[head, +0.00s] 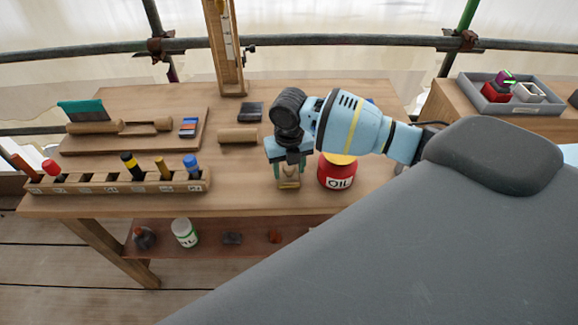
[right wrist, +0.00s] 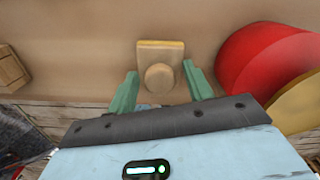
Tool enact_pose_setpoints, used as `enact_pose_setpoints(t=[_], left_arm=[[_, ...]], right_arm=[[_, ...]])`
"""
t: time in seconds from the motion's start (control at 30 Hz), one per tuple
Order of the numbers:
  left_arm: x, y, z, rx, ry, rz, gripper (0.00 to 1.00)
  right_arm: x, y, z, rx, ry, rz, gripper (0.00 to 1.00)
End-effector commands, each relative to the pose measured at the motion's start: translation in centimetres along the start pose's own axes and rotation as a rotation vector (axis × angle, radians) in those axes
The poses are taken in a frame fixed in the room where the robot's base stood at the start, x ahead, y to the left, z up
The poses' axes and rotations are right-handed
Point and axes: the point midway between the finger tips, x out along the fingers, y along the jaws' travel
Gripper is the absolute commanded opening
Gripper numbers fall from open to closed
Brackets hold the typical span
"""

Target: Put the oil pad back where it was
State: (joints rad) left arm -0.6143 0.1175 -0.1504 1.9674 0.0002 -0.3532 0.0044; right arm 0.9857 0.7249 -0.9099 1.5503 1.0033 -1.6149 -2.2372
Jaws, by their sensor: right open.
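A small wooden block with a round knob and a yellowish edge, which looks like the oil pad (head: 289,183), sits near the front edge of the workbench (head: 226,203). In the right wrist view the oil pad (right wrist: 160,48) lies just beyond the fingertips, its knob between them. My right gripper (head: 289,167) is open over it, pointing down; its green fingers (right wrist: 160,76) show a gap on each side of the knob. A red can labelled OIL (head: 337,175) stands right beside the gripper; it also shows red in the right wrist view (right wrist: 268,62). My left gripper is not in view.
A slotted rack (head: 107,183) with several coloured tools lies along the front left. Behind it is a wooden board (head: 187,113) with tools. A wooden block (head: 238,136) and a dark block (head: 250,112) lie behind the gripper. A grey tray (head: 540,107) stands at right.

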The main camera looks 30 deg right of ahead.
Motion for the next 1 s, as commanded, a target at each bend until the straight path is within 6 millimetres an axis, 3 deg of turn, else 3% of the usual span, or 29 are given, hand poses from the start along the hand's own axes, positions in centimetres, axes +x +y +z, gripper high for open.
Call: enact_pose_setpoints(t=[0.27,0.7,1.0], left_arm=[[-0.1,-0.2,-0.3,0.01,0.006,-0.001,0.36],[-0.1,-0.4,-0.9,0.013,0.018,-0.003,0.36],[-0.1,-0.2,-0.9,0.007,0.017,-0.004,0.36]], right_arm=[[-1.9,0.1,0.1,0.0,-0.003,0.002,0.51],[-10.2,0.0,0.1,-0.001,-0.003,0.002,0.51],[-12.3,0.0,0.0,0.0,0.001,0.0,0.51]])
